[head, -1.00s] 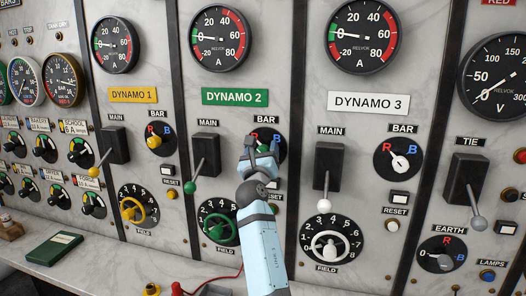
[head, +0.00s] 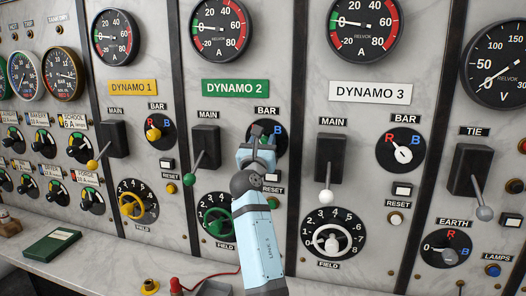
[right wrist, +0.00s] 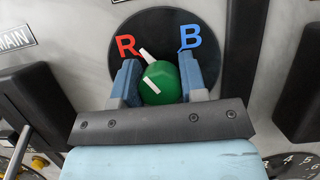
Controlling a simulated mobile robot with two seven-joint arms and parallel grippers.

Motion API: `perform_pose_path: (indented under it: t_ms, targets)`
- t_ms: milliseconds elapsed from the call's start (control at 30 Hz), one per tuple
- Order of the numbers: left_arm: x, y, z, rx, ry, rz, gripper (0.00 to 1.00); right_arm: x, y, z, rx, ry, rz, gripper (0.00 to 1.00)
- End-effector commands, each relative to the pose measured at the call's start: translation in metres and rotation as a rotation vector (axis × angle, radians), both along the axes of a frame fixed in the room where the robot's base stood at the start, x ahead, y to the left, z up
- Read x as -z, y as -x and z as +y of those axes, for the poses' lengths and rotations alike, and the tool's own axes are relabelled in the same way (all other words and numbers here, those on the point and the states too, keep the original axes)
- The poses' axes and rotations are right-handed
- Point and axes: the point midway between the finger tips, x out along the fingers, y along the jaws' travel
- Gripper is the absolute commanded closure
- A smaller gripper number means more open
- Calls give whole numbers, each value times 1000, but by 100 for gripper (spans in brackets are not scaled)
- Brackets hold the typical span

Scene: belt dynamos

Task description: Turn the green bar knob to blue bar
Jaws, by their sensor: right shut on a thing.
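The green bar knob (right wrist: 160,83) of Dynamo 2 shows in the right wrist view on a black round dial (right wrist: 165,30). Its white pointer tilts up and left, nearer the red R (right wrist: 126,46) than the blue B (right wrist: 190,37). My right gripper (right wrist: 165,80) is shut on the knob, one finger on each side. My left gripper is not in view.
The green-tipped main lever (head: 188,179) and green field wheel (head: 217,222) sit left of my right arm. The white-tipped main lever (head: 326,196) of Dynamo 3 stands close to its right. Below is a ledge with a green book (head: 50,245) and a red wire.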

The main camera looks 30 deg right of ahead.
Motion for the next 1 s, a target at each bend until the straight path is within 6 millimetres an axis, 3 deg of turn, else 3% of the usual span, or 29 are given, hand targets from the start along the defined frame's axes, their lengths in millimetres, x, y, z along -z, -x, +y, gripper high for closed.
perform_pose_path:
  t_ms: [33, 100, 400, 1000]
  targets:
    - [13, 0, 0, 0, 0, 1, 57, 6, 0, 0, 1, -27, -35, 85]
    - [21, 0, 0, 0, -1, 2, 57, 5, 0, -1, 1, -69, -85, 85]
    - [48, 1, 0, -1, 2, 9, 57, 3, 1, -1, 1, -255, -302, 85]
    - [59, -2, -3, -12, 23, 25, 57, 2, 2, -2, -1, -625, -732, 85]
